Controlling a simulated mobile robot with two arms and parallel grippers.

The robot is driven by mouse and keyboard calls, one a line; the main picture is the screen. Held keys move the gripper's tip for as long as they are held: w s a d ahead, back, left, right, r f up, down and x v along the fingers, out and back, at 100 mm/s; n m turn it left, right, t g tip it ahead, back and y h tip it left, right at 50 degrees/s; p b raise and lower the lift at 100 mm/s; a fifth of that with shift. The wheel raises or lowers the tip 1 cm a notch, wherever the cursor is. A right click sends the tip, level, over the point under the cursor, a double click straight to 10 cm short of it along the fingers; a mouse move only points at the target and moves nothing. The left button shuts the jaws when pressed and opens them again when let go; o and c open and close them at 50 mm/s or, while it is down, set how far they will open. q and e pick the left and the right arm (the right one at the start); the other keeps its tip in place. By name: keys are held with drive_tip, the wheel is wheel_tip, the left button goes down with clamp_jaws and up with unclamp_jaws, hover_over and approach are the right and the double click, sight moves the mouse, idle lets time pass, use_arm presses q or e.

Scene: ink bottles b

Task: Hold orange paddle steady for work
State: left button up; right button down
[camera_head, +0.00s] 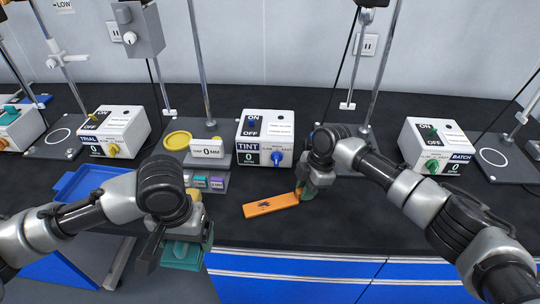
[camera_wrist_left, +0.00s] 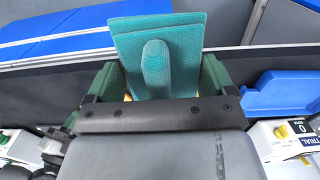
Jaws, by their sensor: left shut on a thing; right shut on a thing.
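The orange paddle (camera_head: 268,206) lies flat on the dark bench, near its front edge, with a dark mark on its upper face. My right gripper (camera_head: 304,192) is shut on the paddle's right end, and its fingers hide that end. My left gripper (camera_head: 187,238) is shut on a teal flat piece with a raised rounded grip (camera_head: 180,256), held in front of the bench edge, left of the paddle. The left wrist view shows this teal piece (camera_wrist_left: 157,52) between the green fingers.
The TINT box (camera_head: 266,138) with a blue knob stands behind the paddle. Small coloured labelled blocks (camera_head: 208,183) and a yellow dish (camera_head: 177,140) are to the left. A blue tray (camera_head: 88,183) sits further left.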

sight(272, 203)
idle(0.6)
use_arm(q)
drive_tip(key=w+d+r, duration=0.1)
drive_tip(key=w+d, duration=1.1)
drive_tip(key=w, duration=0.3)
drive_tip(key=shift+w+f, duration=0.15)
drive_tip(key=shift+f, duration=2.8)
drive_tip(key=shift+f, duration=0.95)
drive_tip(key=shift+d, duration=0.1)
drive_tip(key=shift+w+d, duration=0.25)
drive_tip(key=shift+d, duration=0.35)
drive_tip(key=shift+w+d, duration=0.3)
drive_tip(key=shift+d, duration=0.3)
drive_tip(key=shift+w+d, duration=0.25)
drive_tip(key=shift+d, duration=0.35)
drive_tip(key=shift+f, duration=0.15)
